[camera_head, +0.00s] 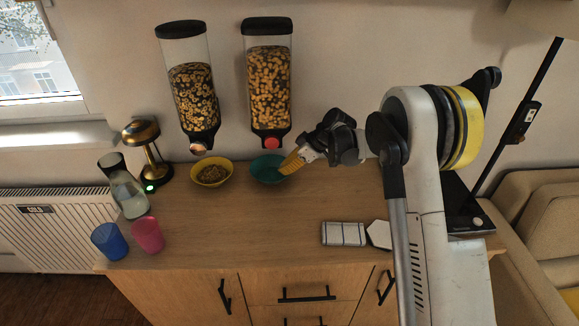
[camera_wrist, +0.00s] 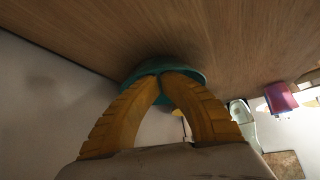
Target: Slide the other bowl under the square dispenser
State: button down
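The teal bowl (camera_head: 262,172) stands on the counter close to the wall, below the right-hand dispenser (camera_head: 268,85), which looks squarer and has a red knob. It looks empty in the part that shows. My gripper (camera_head: 287,168) reaches in from the right with its yellow fingers at the bowl's right rim. In the wrist view the fingertips (camera_wrist: 163,74) come together against the teal bowl (camera_wrist: 193,73); whether the rim is between them is hidden. The yellow bowl (camera_head: 225,180) holds cereal and stands a little left, near the rounder left dispenser (camera_head: 195,90).
A brass lamp (camera_head: 147,150), a glass bottle (camera_head: 128,195), a blue cup (camera_head: 109,241) and a pink cup (camera_head: 148,234) stand on the left. The counter's (camera_head: 245,235) middle is clear.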

dwell(0.3)
jog(key=shift+s+d, duration=0.25)
jog(key=shift+d, duration=0.25)
jog(key=shift+s+d, duration=0.2)
jog(key=shift+d, duration=0.3)
